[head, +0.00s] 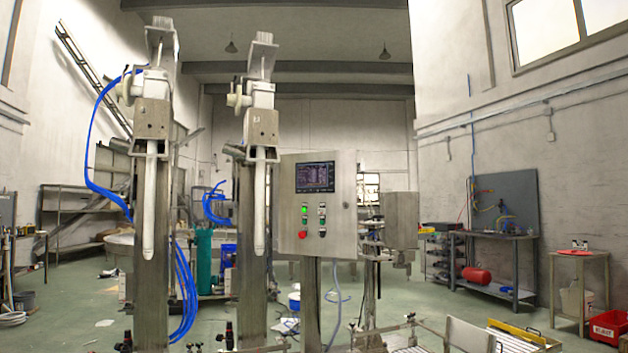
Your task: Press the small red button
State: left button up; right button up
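A grey metal control panel (345,215) stands near the middle of the head view, with a dark lit screen (314,177) in its upper part. Below the screen are small controls in two columns. A bright green light (304,210) is above that. Nothing covers the panel's buttons. Neither of my grippers shows in this view.
Two upright posts with white lances (150,200) (260,200) and blue hoses stand left of the panel. A roller conveyor with a yellow edge (518,332) lies front right. A workbench (495,240) and red bin (607,328) stand right. Open green floor (425,300) lies between.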

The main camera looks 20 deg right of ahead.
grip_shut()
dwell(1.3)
